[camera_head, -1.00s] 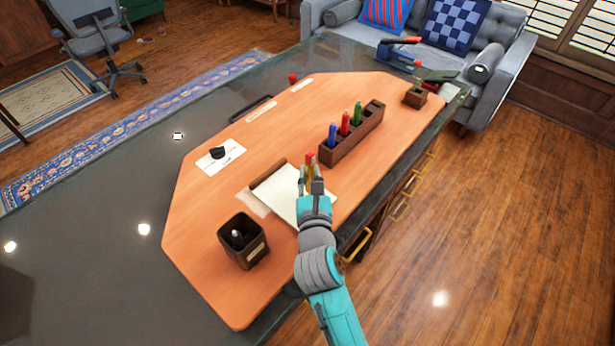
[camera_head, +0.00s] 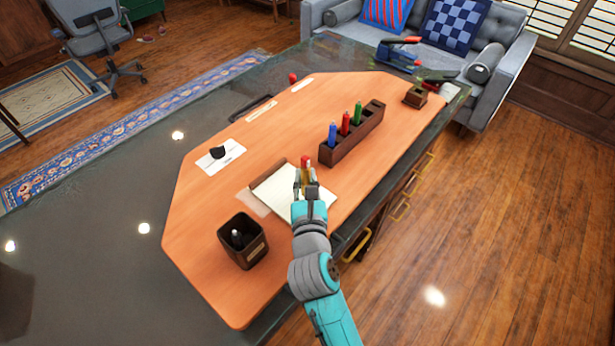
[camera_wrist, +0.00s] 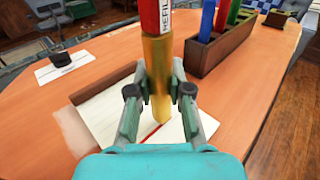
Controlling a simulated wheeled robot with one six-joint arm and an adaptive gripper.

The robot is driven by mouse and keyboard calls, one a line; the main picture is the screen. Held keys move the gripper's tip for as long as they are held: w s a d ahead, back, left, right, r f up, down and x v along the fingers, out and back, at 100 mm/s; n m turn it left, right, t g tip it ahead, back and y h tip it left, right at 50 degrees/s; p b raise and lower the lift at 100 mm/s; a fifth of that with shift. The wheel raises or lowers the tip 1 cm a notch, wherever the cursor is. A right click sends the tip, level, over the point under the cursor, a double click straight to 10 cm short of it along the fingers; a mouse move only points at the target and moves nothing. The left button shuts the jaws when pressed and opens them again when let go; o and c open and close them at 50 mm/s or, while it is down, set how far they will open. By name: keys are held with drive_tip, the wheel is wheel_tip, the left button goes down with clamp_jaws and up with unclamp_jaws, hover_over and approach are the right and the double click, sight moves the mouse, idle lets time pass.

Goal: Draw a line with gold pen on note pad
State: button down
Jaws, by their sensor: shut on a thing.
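My gripper (camera_head: 306,184) is shut on the gold pen (camera_head: 306,174), which has a red upper part with lettering. In the wrist view the gold pen (camera_wrist: 157,75) stands nearly upright between the fingers (camera_wrist: 160,95), with its rounded gold lower end downward. The note pad (camera_head: 277,190) lies on the orange desk top below the gripper, and its cream page (camera_wrist: 103,120) also shows in the wrist view. A thin red streak (camera_wrist: 176,130) shows on the page beside the pen. I cannot tell whether the pen touches the page.
A dark wooden holder (camera_head: 345,148) with blue, red and green pens stands to the right of the pad. A dark pen cup (camera_head: 242,256) stands at the front left. A white card (camera_head: 208,165) with a dark object lies at the back left. Desk surface between them is clear.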

drive_tip(key=shift+s+a, duration=0.3)
drive_tip(key=shift+s, duration=0.05)
drive_tip(key=shift+s+a, duration=0.1)
drive_tip(key=shift+s, duration=0.05)
drive_tip(key=shift+s+a+f, duration=0.2)
drive_tip(key=shift+s+a, duration=0.15)
drive_tip(key=shift+s, duration=0.1)
idle(0.3)
wheel_tip(320, 180, up, 8)
idle(1.0)
